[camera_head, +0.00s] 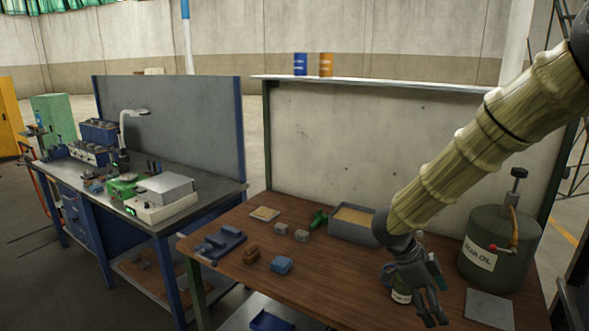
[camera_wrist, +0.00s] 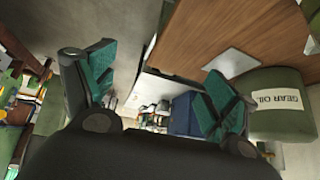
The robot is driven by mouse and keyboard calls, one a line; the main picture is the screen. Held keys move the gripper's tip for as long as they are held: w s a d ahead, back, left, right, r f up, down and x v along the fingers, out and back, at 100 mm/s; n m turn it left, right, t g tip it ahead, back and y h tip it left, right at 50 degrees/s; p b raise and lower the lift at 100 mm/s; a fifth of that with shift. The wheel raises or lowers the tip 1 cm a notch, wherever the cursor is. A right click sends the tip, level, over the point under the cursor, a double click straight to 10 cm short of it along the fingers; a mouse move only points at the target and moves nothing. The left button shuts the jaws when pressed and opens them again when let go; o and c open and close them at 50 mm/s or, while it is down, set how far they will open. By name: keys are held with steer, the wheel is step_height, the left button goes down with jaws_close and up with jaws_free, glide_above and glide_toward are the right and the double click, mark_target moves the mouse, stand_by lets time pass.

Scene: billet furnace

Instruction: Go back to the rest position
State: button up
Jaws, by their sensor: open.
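My gripper (camera_head: 432,304) hangs from my sleeved arm at the right of the head view, over the right front part of the wooden workbench (camera_head: 225,262). Its fingers are spread and nothing shows between them. In the wrist view my gripper (camera_wrist: 155,95) shows two green-padded fingers wide apart, with floor and distant clutter beyond the gap. A small labelled container (camera_head: 401,296) stands right behind my gripper, partly hidden by it; I cannot tell if they touch.
A green gear oil tank (camera_head: 487,262) stands close right of my gripper. A grey plate (camera_head: 489,308) lies before it. A second bench (camera_head: 205,188) stands at left.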

steer(key=s+d+f+n+t+h, duration=0.1)
steer(key=s+f+n+t, duration=0.35)
steer(key=f, duration=0.75)
steer(key=s+d+f+n+t, duration=0.1)
steer(key=s+f+n+t, duration=0.1)
steer(key=f+n, duration=0.75)
steer(key=s+a+f+n+g+y, duration=0.1)
steer(key=s+a+f+n+y, duration=0.3)
steer(key=s, duration=0.5)
steer(key=s+a+f+n+g+y, duration=0.15)
steer(key=s+a+f, duration=0.25)
steer(key=s+f, duration=0.4)
steer(key=s+a+f+n+g+y, duration=0.2)
steer(key=s+a+f+n, duration=0.15)
steer(key=s, duration=0.65)
step_height(320, 180, down, 11)
steer(key=b, duration=1)
steer(key=shift+a+t, duration=0.3)
steer(key=shift+a, duration=0.05)
steer(key=shift+w+r, duration=0.1)
